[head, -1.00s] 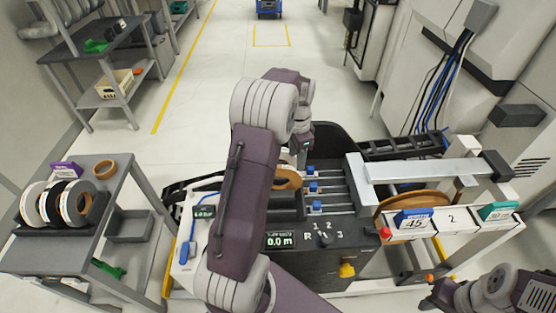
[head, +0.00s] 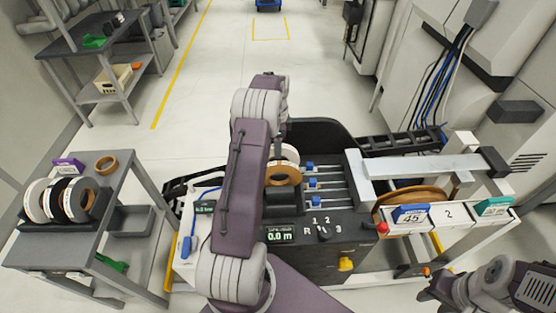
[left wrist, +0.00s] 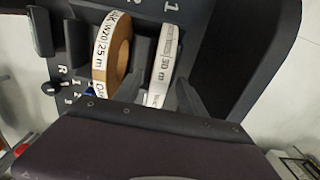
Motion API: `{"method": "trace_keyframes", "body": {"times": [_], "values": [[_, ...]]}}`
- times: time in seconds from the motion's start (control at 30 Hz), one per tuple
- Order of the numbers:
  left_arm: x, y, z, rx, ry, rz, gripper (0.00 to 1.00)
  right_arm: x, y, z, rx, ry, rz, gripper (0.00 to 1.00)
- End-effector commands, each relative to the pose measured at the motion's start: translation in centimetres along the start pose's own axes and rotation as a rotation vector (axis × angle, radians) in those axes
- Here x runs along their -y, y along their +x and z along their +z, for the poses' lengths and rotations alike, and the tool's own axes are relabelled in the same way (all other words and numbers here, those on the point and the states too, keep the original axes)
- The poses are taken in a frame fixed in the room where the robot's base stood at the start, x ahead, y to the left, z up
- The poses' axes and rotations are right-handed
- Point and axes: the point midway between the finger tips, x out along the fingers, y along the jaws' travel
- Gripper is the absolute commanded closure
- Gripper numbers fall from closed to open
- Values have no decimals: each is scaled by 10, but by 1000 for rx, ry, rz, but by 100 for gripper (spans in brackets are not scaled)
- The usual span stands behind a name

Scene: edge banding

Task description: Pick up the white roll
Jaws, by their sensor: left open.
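A white roll (head: 290,153) with a printed label stands on edge in a slot of the dark machine, behind a brown roll. The left wrist view shows the white roll (left wrist: 162,62) with "30 m" on its label. My left gripper (left wrist: 165,90) is open, over the machine close to the white roll, with dark forms on both sides of the roll's lower end. Contact cannot be told. In the head view my left arm hides most of this gripper and part of the slots. My right arm shows at the lower right, its gripper not visible.
The brown roll (head: 283,174) stands right beside the white one; it also shows in the wrist view (left wrist: 111,48). Blue-topped slides (head: 312,183) lie to the right. A grey cart (head: 130,185) at left holds more rolls, white ones among them. Open floor lies behind.

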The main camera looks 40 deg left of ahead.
Motion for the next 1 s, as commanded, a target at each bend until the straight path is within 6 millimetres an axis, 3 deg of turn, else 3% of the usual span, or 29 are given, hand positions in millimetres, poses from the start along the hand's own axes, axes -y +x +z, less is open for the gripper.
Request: {"method": "trace_keyframes", "body": {"times": [0.2,0.43,0.6,1.0], "values": [[-2,32,-2,0,-1,2,52,0,-6,-1,0,0,0,64],[-1,34,-2,0,-1,-1,52,0,-5,0,0,0,0,64],[-1,34,-2,0,-1,-1,99,0,-5,0,0,0,0,64],[-1,34,-2,0,-1,-1,100,0,-5,-1,0,0,0,64]]}}
